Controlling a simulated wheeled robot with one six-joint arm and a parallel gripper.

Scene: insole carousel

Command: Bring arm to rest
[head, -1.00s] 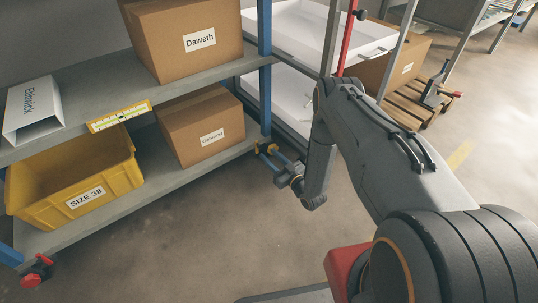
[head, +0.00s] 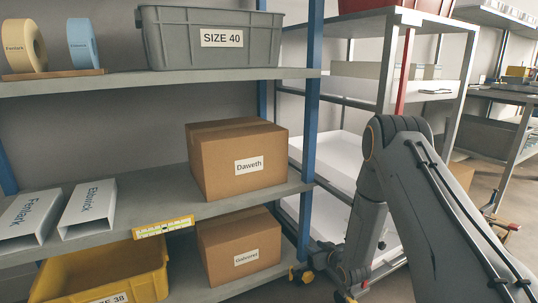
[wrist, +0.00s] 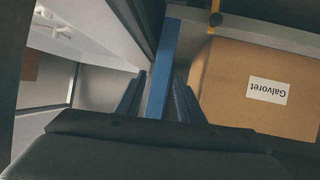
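My arm (head: 415,185) reaches up and folds down at its elbow on the right of the head view. Its lower end drops out at the bottom edge, so my gripper is not clear there. In the wrist view my gripper (wrist: 159,82) has its two dark fingers apart. A blue shelf post (wrist: 162,75) shows between and beyond them, and I see nothing held. A cardboard box marked Galvoret (wrist: 255,88) lies to the right of the fingers. The same box (head: 240,250) is on the lower shelf in the head view.
The shelf rack (head: 140,205) on the left holds a Daweth box (head: 238,160), a grey SIZE 40 bin (head: 208,40), a yellow bin (head: 105,272), white sleeves (head: 88,210) and two rolls (head: 83,44). A white-tray rack (head: 340,160) stands close behind my arm.

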